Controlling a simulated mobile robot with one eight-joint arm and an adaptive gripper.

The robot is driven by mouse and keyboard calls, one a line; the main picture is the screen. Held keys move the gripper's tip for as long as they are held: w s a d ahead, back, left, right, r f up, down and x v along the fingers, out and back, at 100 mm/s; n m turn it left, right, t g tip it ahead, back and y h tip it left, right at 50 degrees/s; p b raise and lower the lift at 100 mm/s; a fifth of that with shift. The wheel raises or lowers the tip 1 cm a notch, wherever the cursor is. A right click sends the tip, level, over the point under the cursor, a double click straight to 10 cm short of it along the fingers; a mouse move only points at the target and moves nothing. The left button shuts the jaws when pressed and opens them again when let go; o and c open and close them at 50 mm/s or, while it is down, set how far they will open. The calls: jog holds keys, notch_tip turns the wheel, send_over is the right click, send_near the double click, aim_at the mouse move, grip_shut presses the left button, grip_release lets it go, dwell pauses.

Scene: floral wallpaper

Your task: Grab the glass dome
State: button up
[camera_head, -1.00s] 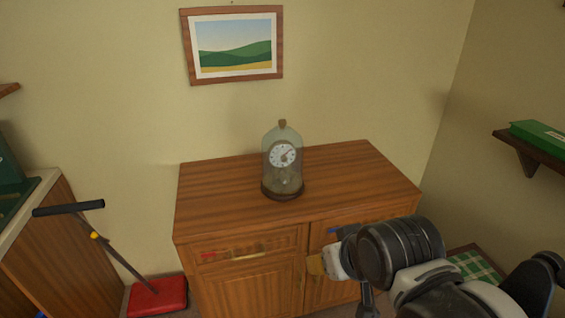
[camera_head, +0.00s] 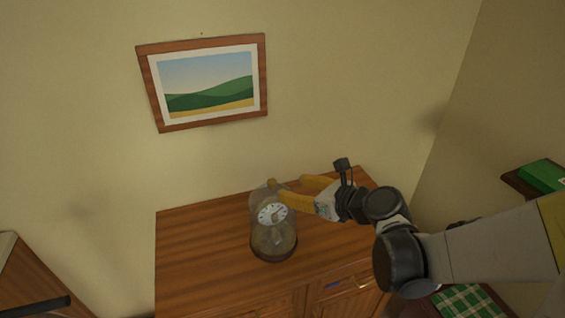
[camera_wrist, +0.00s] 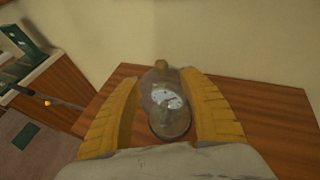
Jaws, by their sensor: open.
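The glass dome (camera_head: 258,203) stands upright on the wooden cabinet, with a clock (camera_head: 272,213) with a white dial inside it and a dark round base under it. A knob tops the dome. My gripper (camera_head: 290,190) is open, its yellow fingers beside the upper part of the dome at the right. In the wrist view the dome (camera_wrist: 160,84) shows between the two spread fingers of my gripper (camera_wrist: 165,92). I cannot tell whether a finger touches the glass.
The cabinet top (camera_head: 200,240) is otherwise bare. A framed landscape picture (camera_head: 205,85) hangs on the wall behind. A green box (camera_head: 542,175) lies on a shelf at the right. A green checked cloth (camera_head: 468,302) is at the lower right.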

aim_at(275, 183)
jog(key=shift+m, duration=0.3)
jog(key=b+x, duration=0.1)
jog(key=x, duration=0.3)
jog(key=shift+w+a+f, duration=0.15)
jog(key=shift+w+a, duration=0.1)
jog(key=b+x, duration=0.2)
jog(key=x, duration=0.4)
jog(key=shift+f, duration=0.25)
jog(key=shift+d+r, duration=0.1)
jog(key=shift+s, duration=0.1)
grip_shut()
